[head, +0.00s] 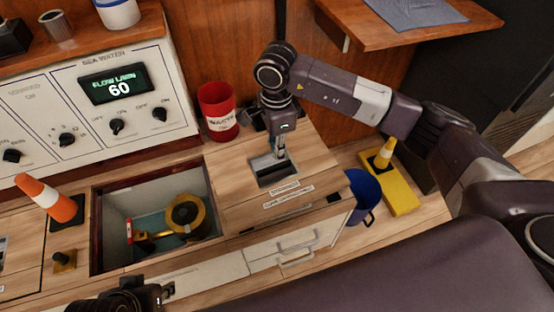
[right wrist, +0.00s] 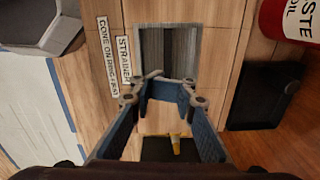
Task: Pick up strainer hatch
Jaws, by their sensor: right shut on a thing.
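The strainer hatch (head: 235,185) is a light wooden panel with a dark recessed pull and white labels, one reading "STRAINER". It lies right of the open bay (head: 100,215), where a round brass-coloured strainer (head: 185,215) shows. My right gripper (head: 280,152) points down into the recess, shut on the hatch's pull. In the right wrist view its blue-padded fingers (right wrist: 166,92) close at the recess beside the labels (right wrist: 125,65). I cannot tell whether the hatch rests on the counter or is slightly raised. My left gripper (head: 160,291) is partly cut off at the bottom edge.
A red waste oil bin (head: 218,112) stands behind the hatch. An orange cone (head: 48,198) is left of the bay. The sea water panel (head: 90,110) rises behind.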

